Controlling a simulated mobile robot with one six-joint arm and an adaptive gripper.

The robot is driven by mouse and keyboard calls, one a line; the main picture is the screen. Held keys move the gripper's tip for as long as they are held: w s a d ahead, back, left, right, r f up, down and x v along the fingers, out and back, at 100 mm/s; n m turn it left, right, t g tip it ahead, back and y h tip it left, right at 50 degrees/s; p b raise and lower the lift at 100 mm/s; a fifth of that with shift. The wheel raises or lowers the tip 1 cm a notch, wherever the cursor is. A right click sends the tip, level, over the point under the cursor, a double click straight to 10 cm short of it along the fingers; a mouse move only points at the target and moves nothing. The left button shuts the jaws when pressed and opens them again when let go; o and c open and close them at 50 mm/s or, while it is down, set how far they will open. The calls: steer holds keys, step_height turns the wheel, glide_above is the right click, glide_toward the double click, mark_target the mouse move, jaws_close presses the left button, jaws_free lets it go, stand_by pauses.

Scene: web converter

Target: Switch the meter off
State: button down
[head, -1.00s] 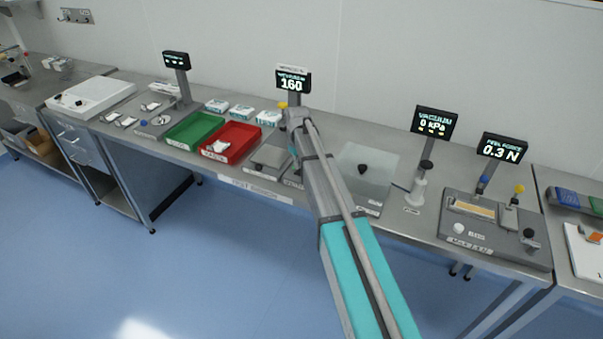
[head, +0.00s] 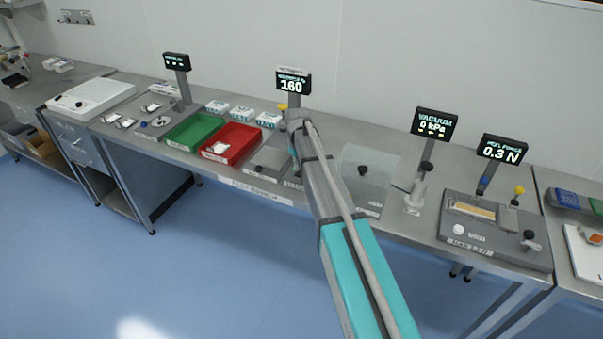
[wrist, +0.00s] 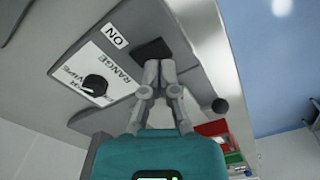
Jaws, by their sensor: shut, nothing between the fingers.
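In the wrist view the meter's grey panel (wrist: 190,22) carries a black switch (wrist: 152,50) beside a white ON label (wrist: 115,36). A black round knob (wrist: 95,84) sits on a white plate marked RANGE. My gripper (wrist: 160,68) is shut and empty, with its fingertips right at the black switch's near edge. I cannot tell whether they touch it. In the head view my arm hides the gripper's tips and part of the meter.
A red tray (head: 240,151) and a green tray (head: 186,139) lie left of my arm. A clear plate (head: 381,160) lies to the right, then a vacuum display (head: 434,124) and a force display (head: 503,149). A small black ball (wrist: 220,105) is close to my gripper's side.

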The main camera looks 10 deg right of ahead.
mark_target(299, 176)
steer(key=shift+f+b, duration=1.5)
stand_by(1.7)
steer(key=shift+r, duration=0.1)
steer(key=shift+r+p, duration=3.45)
steer(key=shift+p, duration=0.1)
steer(key=shift+s, duration=0.45)
steer(key=s+m, duration=0.4)
steer(key=s, duration=2.4)
steer(key=shift+d+f+m+b, duration=0.3)
steer(key=shift+d+m, duration=0.1)
